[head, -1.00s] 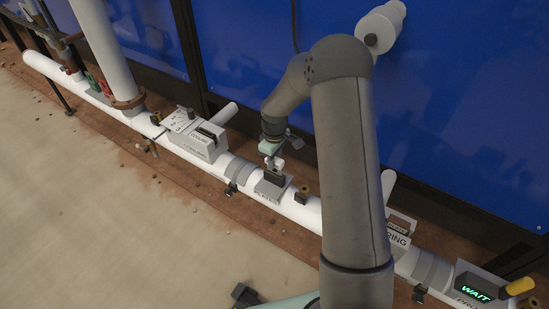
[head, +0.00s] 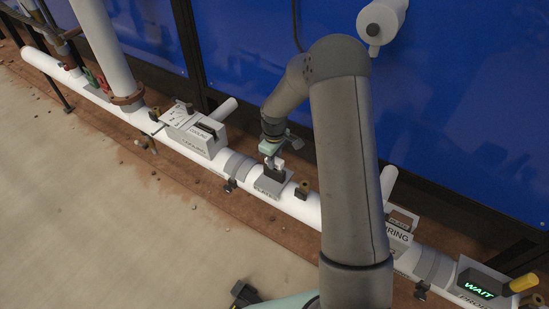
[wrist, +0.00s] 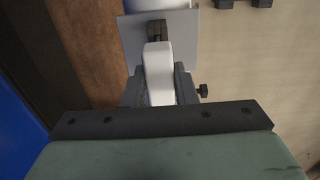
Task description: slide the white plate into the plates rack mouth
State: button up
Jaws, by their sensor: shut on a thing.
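The plates rack (head: 268,188) is a small grey box with a dark upper part, mounted on the white pipe. It also shows in the wrist view as a grey panel (wrist: 186,42) with a dark slot (wrist: 156,30). My gripper (head: 274,159) is just above the rack, pointing down. In the wrist view my gripper (wrist: 160,88) is shut on the white plate (wrist: 158,72), one finger on each side. The plate's far end is at or very near the slot; I cannot tell whether it is inside.
The white pipe (head: 307,208) runs diagonally across the view. A grey cooling box (head: 195,137) stands to the left, and a wiring box (head: 398,234) and a lit WAIT display (head: 480,287) to the right. A small knob (head: 302,190) is beside the rack. Blue panels stand behind.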

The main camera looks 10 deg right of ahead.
jog(key=shift+f+b, duration=0.75)
jog(key=shift+f, duration=0.3)
jog(key=o, duration=1.1)
jog(key=shift+c, duration=0.2)
notch_tip(320, 180, up, 18)
jog(key=p, duration=0.1)
jog(key=shift+f, duration=0.25)
